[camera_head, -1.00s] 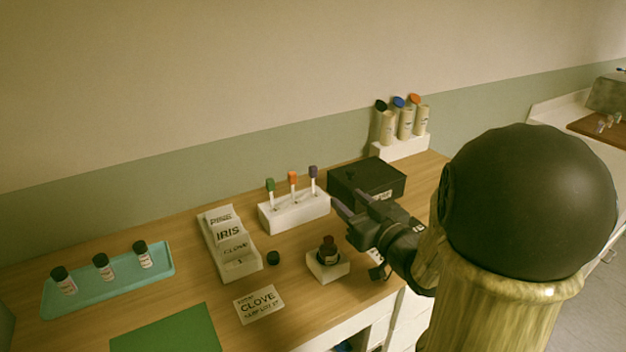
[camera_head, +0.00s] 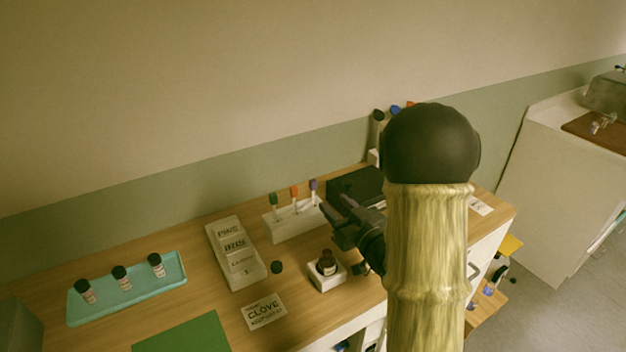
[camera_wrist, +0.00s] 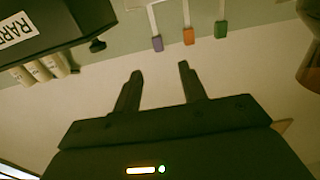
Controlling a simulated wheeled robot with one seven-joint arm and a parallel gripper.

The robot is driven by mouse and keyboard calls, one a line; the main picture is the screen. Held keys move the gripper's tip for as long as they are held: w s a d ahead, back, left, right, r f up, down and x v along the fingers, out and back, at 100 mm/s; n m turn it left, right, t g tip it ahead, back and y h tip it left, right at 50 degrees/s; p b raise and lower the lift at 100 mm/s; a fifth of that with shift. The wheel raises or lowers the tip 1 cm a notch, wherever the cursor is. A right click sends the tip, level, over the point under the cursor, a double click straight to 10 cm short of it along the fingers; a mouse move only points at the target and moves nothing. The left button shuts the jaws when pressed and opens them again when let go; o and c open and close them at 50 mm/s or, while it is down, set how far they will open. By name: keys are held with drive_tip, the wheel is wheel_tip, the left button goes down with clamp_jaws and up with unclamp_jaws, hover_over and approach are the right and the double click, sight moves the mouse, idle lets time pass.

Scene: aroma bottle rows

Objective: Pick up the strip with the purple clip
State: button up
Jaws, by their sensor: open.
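The strip with the purple clip (camera_head: 313,185) stands upright in a white holder (camera_head: 293,222), at the right end of a row of three. Strips with an orange clip (camera_head: 294,191) and a green clip (camera_head: 273,199) stand to its left. My gripper (camera_head: 334,202) is open and empty, just right of the purple-clip strip. In the wrist view, which looks upside down, the purple clip (camera_wrist: 157,43) lies beyond and roughly between my open fingertips (camera_wrist: 160,70), apart from them. The orange clip (camera_wrist: 188,36) and green clip (camera_wrist: 221,29) are beside it.
A dark box (camera_head: 352,188) is close behind my gripper. A dark bottle on a white block (camera_head: 327,277) stands in front. Left are a card stand (camera_head: 236,254), a small black cap (camera_head: 276,267), a clove card (camera_head: 263,312) and a teal tray (camera_head: 128,297) with bottles.

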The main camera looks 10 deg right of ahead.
sight(315, 185)
drive_tip(key=shift+w+a+r+p, duration=0.15)
drive_tip(key=shift+w+p, duration=0.15)
drive_tip(key=shift+p, duration=0.95)
drive_tip(key=p+x, duration=0.2)
drive_tip(key=x, duration=0.4)
drive_tip(key=shift+w, duration=0.2)
drive_tip(key=shift+w+a+f, duration=0.15)
drive_tip(key=shift+w+f, duration=0.1)
drive_tip(key=shift+w, duration=0.2)
drive_tip(key=p+x, duration=0.2)
drive_tip(key=x, duration=0.3)
drive_tip(key=shift+w+f, duration=0.1)
clamp_jaws()
